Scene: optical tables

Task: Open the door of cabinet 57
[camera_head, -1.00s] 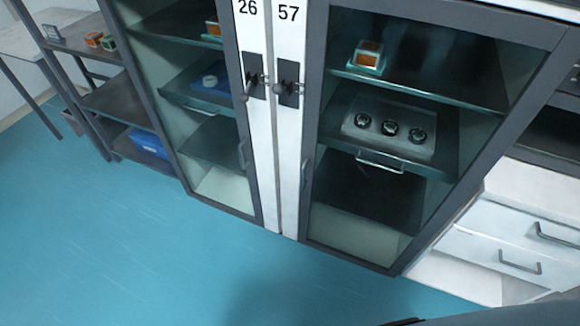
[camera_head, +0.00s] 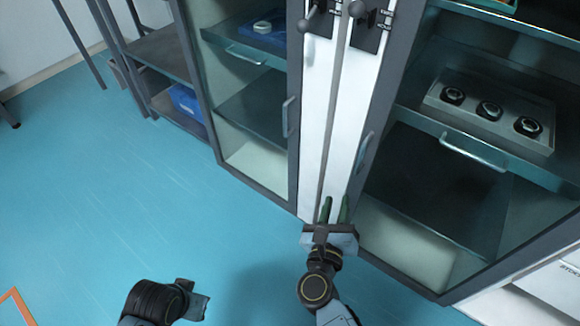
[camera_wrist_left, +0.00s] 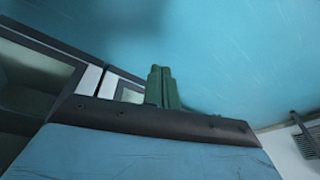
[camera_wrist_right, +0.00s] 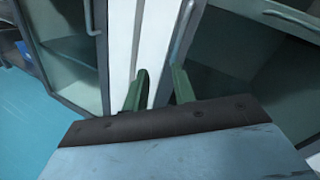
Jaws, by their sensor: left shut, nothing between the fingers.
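Cabinet 57 is the right one of two side-by-side cabinets. Its glass door (camera_head: 384,130) with a grey frame looks shut. The door's grey vertical handle (camera_head: 361,152) is on the left frame edge; it also shows in the right wrist view (camera_wrist_right: 182,32). A dark latch with a knob (camera_head: 371,22) sits higher up. My right gripper (camera_head: 335,205) is open and empty, low in front of the cabinets, below the handle and apart from it. Its fingers show spread in the right wrist view (camera_wrist_right: 160,85). My left gripper (camera_wrist_left: 162,72) is shut and empty, lower left over the floor.
Cabinet 26 (camera_head: 293,160) stands directly left with its own handle (camera_head: 288,117) and latch (camera_head: 318,18). Inside cabinet 57 is a tray with three round parts (camera_head: 488,112). A shelf rack (camera_head: 160,60) is farther left. The blue floor (camera_head: 90,190) at left is clear.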

